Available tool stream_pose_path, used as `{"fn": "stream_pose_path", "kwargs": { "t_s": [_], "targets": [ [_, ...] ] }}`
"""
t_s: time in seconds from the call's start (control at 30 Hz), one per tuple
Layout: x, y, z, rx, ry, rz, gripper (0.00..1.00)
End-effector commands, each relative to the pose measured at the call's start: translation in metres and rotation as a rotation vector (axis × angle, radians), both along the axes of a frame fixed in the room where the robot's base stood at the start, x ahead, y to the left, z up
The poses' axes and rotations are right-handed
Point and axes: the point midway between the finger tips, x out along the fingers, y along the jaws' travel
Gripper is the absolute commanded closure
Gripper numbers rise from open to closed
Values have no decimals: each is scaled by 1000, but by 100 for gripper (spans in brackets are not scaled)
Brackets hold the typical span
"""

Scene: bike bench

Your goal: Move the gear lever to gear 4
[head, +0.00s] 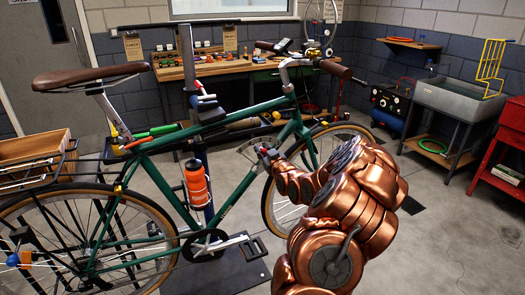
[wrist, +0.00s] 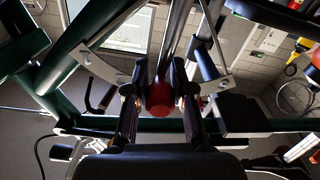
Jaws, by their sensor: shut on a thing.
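The gear lever shows in the wrist view as a round dark red knob (wrist: 159,98) between the two dark fingers of my gripper (wrist: 158,85), which is shut on it. A pale curved plate (wrist: 98,66) lies behind the knob, beside the green bike frame. In the head view my gripper (head: 264,155) is at the green down tube of the bicycle (head: 235,195), and its fingers hide most of the lever. I cannot read any gear marks, so the lever's gear position cannot be told.
The bicycle is held on a stand. An orange bottle (head: 196,183) sits in its frame, left of my gripper. A workbench (head: 240,66) with tools stands behind. A sink (head: 460,95) and a red cabinet (head: 508,135) are at the right. The floor between is mostly clear.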

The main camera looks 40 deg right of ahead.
Motion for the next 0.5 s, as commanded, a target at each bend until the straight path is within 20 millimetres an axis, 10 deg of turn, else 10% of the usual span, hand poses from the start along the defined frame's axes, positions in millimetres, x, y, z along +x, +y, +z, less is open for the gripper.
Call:
{"fn": "stream_pose_path", "kwargs": {
  "t_s": [0.5],
  "targets": [
    [0,0,0,0,0,0,100]
  ]
}}
